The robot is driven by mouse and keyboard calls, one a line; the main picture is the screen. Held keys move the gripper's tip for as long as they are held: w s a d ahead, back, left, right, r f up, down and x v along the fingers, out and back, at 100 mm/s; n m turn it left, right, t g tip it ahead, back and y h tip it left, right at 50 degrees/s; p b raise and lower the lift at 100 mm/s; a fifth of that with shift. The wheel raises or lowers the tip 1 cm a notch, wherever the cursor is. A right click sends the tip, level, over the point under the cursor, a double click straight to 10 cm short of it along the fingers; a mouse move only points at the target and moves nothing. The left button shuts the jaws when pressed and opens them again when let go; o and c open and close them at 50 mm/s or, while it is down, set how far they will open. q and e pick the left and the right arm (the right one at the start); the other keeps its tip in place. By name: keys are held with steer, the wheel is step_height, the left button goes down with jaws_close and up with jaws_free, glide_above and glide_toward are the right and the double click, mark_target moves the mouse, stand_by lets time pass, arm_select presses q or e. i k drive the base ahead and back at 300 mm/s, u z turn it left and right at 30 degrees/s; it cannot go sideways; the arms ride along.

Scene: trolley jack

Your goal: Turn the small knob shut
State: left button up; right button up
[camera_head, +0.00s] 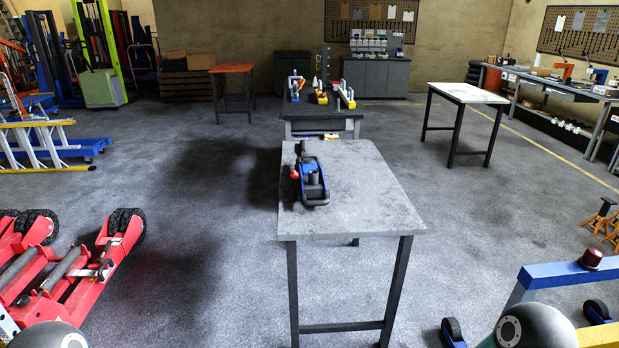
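A small blue and black trolley jack (312,188) stands on the grey-topped table (365,212) in front of me, towards its left edge. A small red round part (294,174) shows at the jack's left side; I cannot tell whether it is the knob. A dark part reaches from the jack towards the table's far edge. The jack is too small in view to show how the knob is turned. Neither of my grippers is in view.
A red wheeled machine (75,265) stands on the floor at the left. A blue and yellow frame (560,275) stands at the lower right. Behind the table is a workbench with tools (320,125). The floor on both sides of the near table is mostly clear.

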mark_target(294, 175)
steer(key=k, duration=1.3)
steer(key=u, duration=0.35)
steer(key=i, duration=1.15)
steer(key=u, duration=0.5)
steer(key=i, duration=1.5)
steer(key=z, duration=0.85)
steer(key=i, duration=1.1)
steer(key=z, duration=0.9)
steer(key=i, duration=0.2)
steer(key=z, duration=0.15)
steer(key=k, duration=0.6)
